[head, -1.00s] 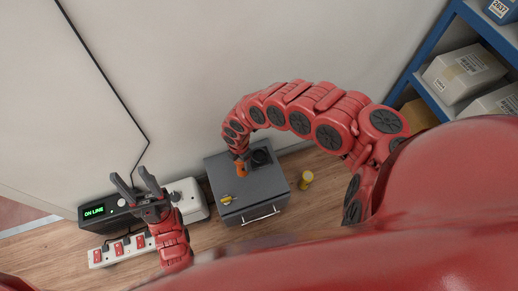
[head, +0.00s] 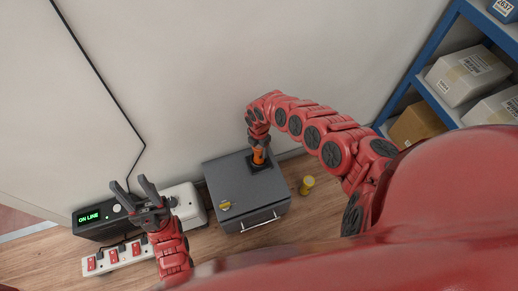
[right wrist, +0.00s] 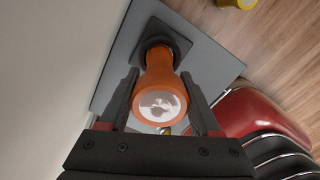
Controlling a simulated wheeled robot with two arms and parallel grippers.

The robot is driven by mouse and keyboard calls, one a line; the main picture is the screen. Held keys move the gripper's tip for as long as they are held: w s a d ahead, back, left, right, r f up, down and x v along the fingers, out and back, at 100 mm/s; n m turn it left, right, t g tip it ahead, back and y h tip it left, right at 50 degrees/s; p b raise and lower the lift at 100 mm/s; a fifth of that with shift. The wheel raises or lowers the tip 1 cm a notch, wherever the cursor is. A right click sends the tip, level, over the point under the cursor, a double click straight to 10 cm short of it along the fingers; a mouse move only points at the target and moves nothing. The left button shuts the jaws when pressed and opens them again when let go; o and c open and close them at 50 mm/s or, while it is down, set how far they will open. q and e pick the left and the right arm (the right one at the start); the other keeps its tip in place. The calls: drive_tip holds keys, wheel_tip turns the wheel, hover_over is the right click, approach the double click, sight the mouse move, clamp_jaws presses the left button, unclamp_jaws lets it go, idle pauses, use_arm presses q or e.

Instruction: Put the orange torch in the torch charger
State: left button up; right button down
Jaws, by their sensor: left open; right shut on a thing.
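The orange torch (head: 259,155) stands roughly upright over the black torch charger (head: 252,166) on top of the grey cabinet. In the right wrist view the torch (right wrist: 158,85) points its far end at the charger's dark square (right wrist: 178,43). That end meets or overlaps the socket; I cannot tell how deep it sits. My right gripper (head: 260,142) is shut on the torch, with a finger on each side of it in the right wrist view (right wrist: 160,80). My left gripper (head: 132,187) is open and empty, above the devices at the left.
The grey cabinet (head: 265,200) has a small yellow item (head: 225,205) on its top. A power strip (head: 122,253) and a box reading "ON LINE" (head: 90,217) are at the left. A blue shelf (head: 428,60) holds parcels.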

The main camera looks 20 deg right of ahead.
drive_tip(key=shift+f, duration=0.1)
drive_tip(key=shift+c, duration=0.5)
unclamp_jaws()
wheel_tip(320, 180, up, 12)
drive_tip(key=p, duration=0.4)
drive_tip(key=shift+f, duration=0.2)
drive_tip(key=shift+r, duration=0.35)
